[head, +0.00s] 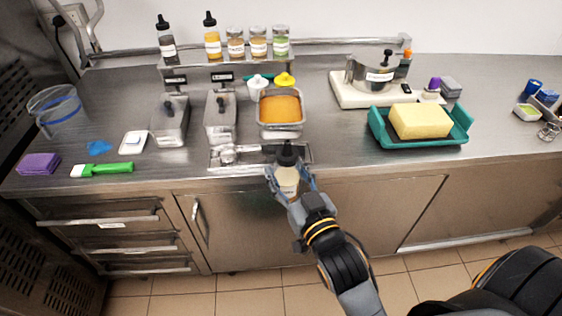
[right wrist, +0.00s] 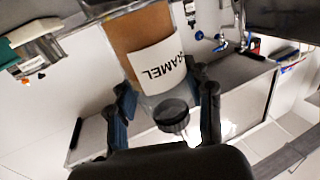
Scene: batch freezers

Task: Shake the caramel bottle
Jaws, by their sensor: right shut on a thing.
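The caramel bottle (head: 288,184) has a black cap and a pale label. My right gripper (head: 289,174) is shut on it, one finger on each side. It holds the bottle upright, cap up, in front of the counter's front edge. In the right wrist view the bottle (right wrist: 150,62) shows brown contents and a white label reading "CARAMEL" upside down. There the fingers of my right gripper (right wrist: 165,106) lie on both sides near its black cap. The bottle's lower part is partly hidden by the gripper in the head view. My left gripper is not in view.
Behind the bottle are a drip grate (head: 299,155) and a pan of orange contents (head: 280,108). Other bottles and jars (head: 236,46) stand on a rear shelf. A teal tray (head: 459,137) holds a yellow block (head: 420,120) at right. Closed cabinets (head: 380,215) lie below.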

